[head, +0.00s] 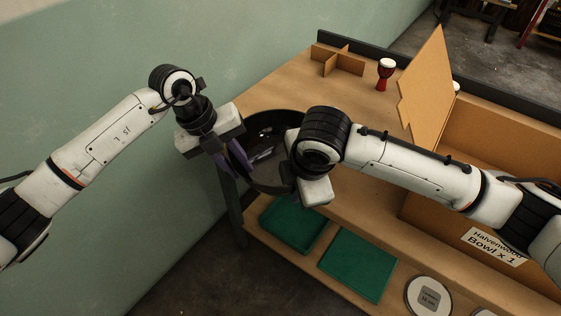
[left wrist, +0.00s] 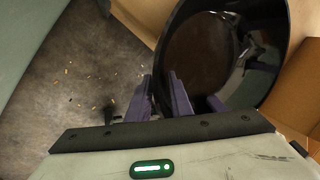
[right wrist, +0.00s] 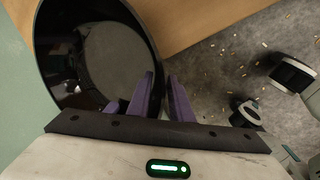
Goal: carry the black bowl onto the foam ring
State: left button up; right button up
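The black bowl (head: 270,132) is between my two grippers in the head view, at the near left corner of the table and partly past its edge. It looks empty, with a glossy inside. My left gripper (head: 236,162) is at its left side, my right gripper (head: 296,180) at its near right side. In the left wrist view the bowl (left wrist: 205,50) has its rim between the purple fingers (left wrist: 162,88). In the right wrist view the bowl (right wrist: 105,55) likewise has its rim between the fingers (right wrist: 160,88). I cannot make out a foam ring.
A cardboard box (head: 480,115) with a raised flap is at the right. Green trays (head: 358,264) and a round disc (head: 428,296) lie on the lower level.

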pick_arm(q)
grip_shut()
pick_arm(e)
grip_shut()
pick_arm(q)
jog(key=shift+r, duration=0.15)
pick_arm(e)
jog(key=shift+r, duration=0.15)
